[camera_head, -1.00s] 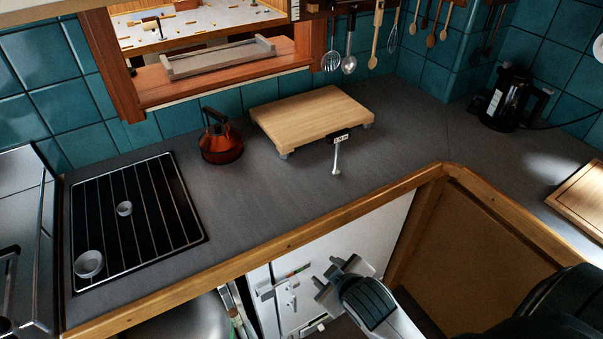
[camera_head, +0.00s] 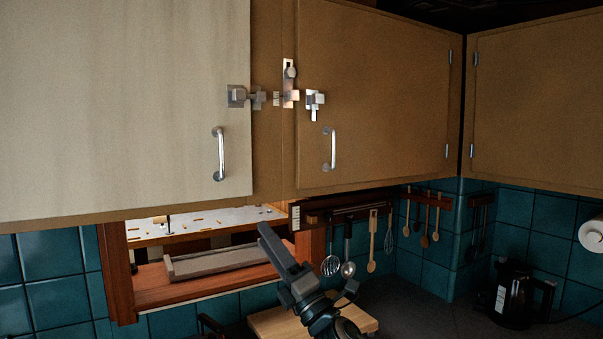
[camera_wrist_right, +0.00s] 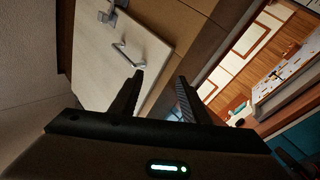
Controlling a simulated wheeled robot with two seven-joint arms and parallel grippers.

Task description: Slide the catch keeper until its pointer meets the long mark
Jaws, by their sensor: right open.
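Metal catch hardware is fixed across the upper cabinet doors in the head view: a latch body (camera_head: 238,96) on the pale left door, an upright plate with a knob (camera_head: 289,84) near the gap, and a small block (camera_head: 315,100) on the brown door. I cannot tell which piece is the keeper; its pointer and the long mark are too small to make out. My right gripper (camera_head: 268,236) is below the cabinets, apart from the hardware. In the right wrist view its fingers (camera_wrist_right: 160,78) are spread with nothing between them. My left gripper is out of view.
Each door has a bar handle, one on the pale door (camera_head: 219,155) and one on the brown door (camera_head: 332,150). Below are hanging utensils (camera_head: 348,250), a pass-through ledge (camera_head: 215,287) and a wooden board (camera_head: 270,322). A black kettle (camera_head: 513,296) stands at the right.

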